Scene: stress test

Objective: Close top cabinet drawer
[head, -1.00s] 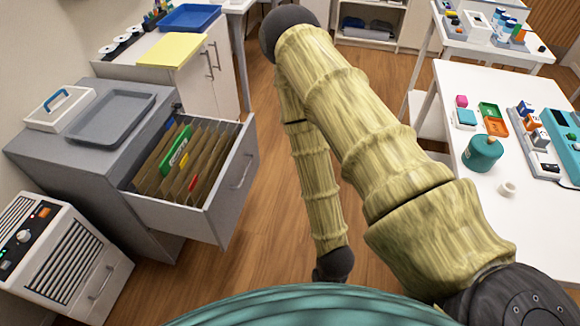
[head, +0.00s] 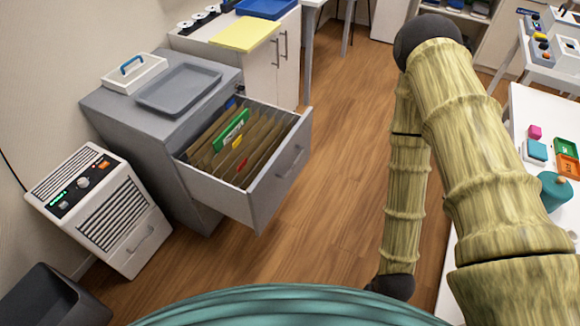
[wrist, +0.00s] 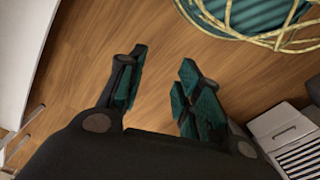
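The grey filing cabinet (head: 205,205) stands left of centre in the head view. Its top drawer (head: 278,178) is pulled far out toward the right. The drawer holds brown hanging folders with green, yellow and red tabs (head: 232,130). A handle (head: 291,163) is on the drawer's front. My gripper (wrist: 160,85) shows in the wrist view with its fingers spread apart and nothing between them, over bare wood floor. The gripper is hidden in the head view, where my bamboo-textured arm is at the right, apart from the drawer.
A white machine (head: 100,210) and a dark bin (head: 50,298) stand at the left. A white table (head: 525,115) is at the right. Floor right of the drawer is clear.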

